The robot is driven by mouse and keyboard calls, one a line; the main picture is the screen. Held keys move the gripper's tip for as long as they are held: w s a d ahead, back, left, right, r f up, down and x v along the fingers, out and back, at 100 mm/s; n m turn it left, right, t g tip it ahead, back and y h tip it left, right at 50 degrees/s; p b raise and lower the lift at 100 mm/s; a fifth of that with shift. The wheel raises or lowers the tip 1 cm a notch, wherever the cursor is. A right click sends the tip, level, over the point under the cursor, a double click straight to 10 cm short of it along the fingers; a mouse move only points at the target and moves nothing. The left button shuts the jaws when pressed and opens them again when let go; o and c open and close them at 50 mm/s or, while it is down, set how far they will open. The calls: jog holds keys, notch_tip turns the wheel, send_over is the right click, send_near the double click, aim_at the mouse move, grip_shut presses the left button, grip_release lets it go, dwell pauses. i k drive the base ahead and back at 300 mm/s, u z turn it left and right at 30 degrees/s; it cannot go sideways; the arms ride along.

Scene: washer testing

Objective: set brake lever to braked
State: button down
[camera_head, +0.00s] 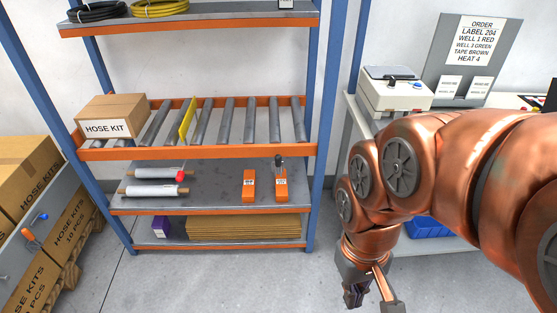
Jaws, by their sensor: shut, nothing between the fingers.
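No part is clearly marked as the brake lever. A small lever with a blue knob (41,217) and an orange-red handle (28,235) show on the grey side rail at the far left, beside the stacked cartons. A dark-topped upright piece (279,162) stands at the right orange block on the rack, and a red knob (180,176) is at the end of a white roll. I cannot tell which of these is the brake lever or its setting. My gripper (370,294) hangs low at the bottom centre-right, shut and empty, apart from all of them.
A blue and orange rack (200,152) stands in the middle, with rollers, a hose kit carton (112,116), and orange blocks (249,186). Cartons (70,240) fill the left. A bench with a white device (395,92) stands right. Grey floor (205,285) is clear in front of the rack.

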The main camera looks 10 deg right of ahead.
aim_at(277, 158)
jog(key=u, duration=0.55)
jog(key=i, duration=1.05)
jog(key=z, duration=0.1)
